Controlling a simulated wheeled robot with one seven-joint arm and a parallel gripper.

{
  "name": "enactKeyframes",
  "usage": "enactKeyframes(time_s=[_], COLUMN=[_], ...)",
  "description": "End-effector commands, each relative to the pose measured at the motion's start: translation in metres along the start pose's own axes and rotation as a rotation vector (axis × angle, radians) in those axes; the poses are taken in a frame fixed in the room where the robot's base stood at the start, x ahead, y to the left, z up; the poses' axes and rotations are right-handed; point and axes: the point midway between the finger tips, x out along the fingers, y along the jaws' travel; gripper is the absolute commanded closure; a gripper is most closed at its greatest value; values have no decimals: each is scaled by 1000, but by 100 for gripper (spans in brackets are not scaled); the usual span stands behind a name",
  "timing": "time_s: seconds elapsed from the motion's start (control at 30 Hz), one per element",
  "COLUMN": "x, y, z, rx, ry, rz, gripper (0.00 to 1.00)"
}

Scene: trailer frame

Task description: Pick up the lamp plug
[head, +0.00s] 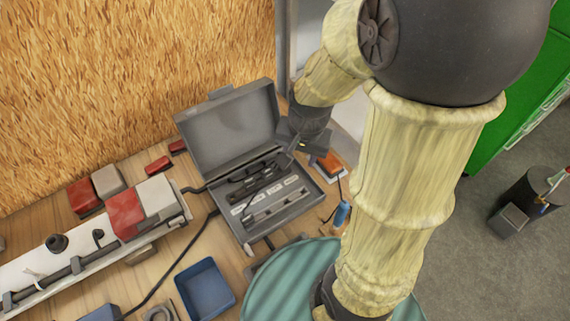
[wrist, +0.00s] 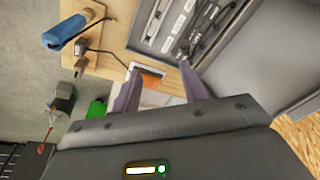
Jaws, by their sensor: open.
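A small dark plug-like piece (wrist: 82,47) with a thin black cord lies near the wooden bench edge in the wrist view; I take it for the lamp plug. Its cord runs toward an orange lamp (wrist: 151,78) on a pale base. The lamp also shows in the head view (head: 330,163), right of the grey case, but the plug is hard to make out there. My gripper (wrist: 161,72) is open, its fingers apart with nothing seen held between them. In the head view my gripper (head: 303,138) is over the case's right back corner, partly hidden by my arm.
The open grey case (head: 228,132) holds dark tools and cables. A blue-handled tool (head: 342,213) lies close to the plug's side of the bench. Red-and-white lights (head: 127,212) and a blue tray (head: 205,289) are at left. Grey floor (wrist: 30,80) lies beyond the bench edge.

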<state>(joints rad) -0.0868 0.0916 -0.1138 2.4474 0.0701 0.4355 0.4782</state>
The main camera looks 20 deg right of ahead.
Motion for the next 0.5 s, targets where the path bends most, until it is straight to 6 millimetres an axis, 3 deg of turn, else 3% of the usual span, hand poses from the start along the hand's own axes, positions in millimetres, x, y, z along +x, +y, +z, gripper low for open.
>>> enactKeyframes(time_s=[0.5], x=[20], y=[-29], z=[-53], rx=[1226], ry=[-53], rz=[111], gripper=[56])
